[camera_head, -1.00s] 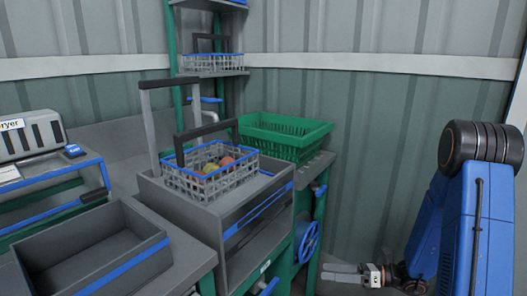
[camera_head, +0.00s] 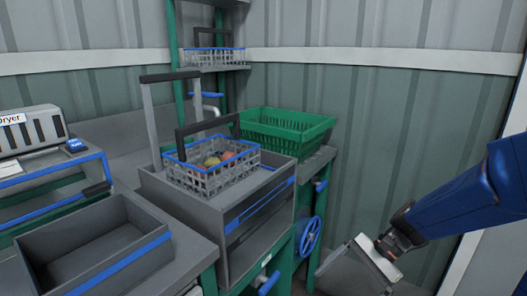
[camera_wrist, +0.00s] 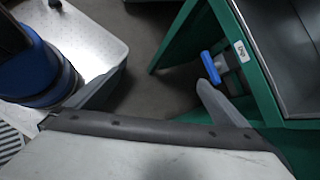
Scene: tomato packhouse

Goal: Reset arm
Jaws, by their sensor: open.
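My gripper (camera_head: 360,262) hangs at the lower right in the head view, at the end of my blue arm (camera_head: 458,200). It is apart from the grey bench and the baskets, to their right. In the wrist view, the two grey fingers of my gripper (camera_wrist: 152,97) stand well apart with nothing between them. Behind them are bare dark floor and part of a green frame (camera_wrist: 258,75) with a blue knob (camera_wrist: 210,67). No object is held.
A grey basket (camera_head: 225,178) holding several round fruits stands on the grey bench (camera_head: 190,205). A green crate (camera_head: 285,135) is behind it. An empty grey bin (camera_head: 130,262) is at the lower left. A blue handwheel (camera_head: 309,236) juts from the bench side. Corrugated walls close the back.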

